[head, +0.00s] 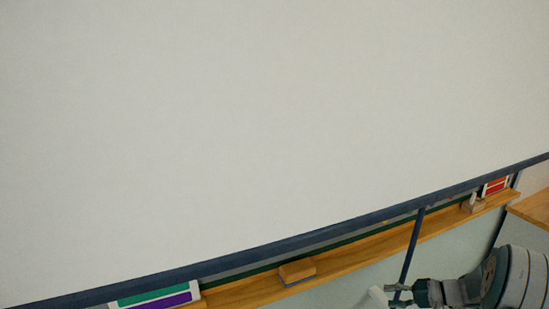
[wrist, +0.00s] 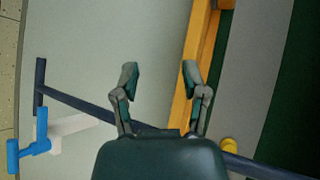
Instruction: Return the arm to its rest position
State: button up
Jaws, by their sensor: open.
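My gripper (wrist: 160,76) shows in the wrist view with its two fingers spread apart and nothing between them. In the head view my gripper (head: 394,293) is at the bottom right, beside a dark blue pole, with my arm reaching in from the right edge. The rest of the arm lies out of frame.
A large white panel (head: 250,120) with a dark blue lower edge fills most of the head view. Below it runs a wooden ledge (head: 370,250) with a wooden block (head: 297,271). A blue-and-white object (wrist: 40,138) shows at left in the wrist view.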

jog(key=s+a+r+n+g+h, duration=0.35)
jog(key=s+a+r+h, duration=0.25)
jog(key=s+a+r, duration=0.55)
jog(key=s+a+r+n+t+h, duration=0.1)
jog(key=s+a+r+t+h, duration=0.1)
jog(key=s, duration=0.5)
jog(key=s+a+r+n+t+h, duration=0.1)
jog(key=s+a+r+t+h, duration=0.1)
jog(key=s, duration=0.5)
notch_tip(320, 180, up, 2)
jog(key=shift+a+r+h, duration=0.2)
jog(key=shift+a+h, duration=0.25)
jog(key=shift+h, duration=0.65)
jog(key=shift+a, duration=0.15)
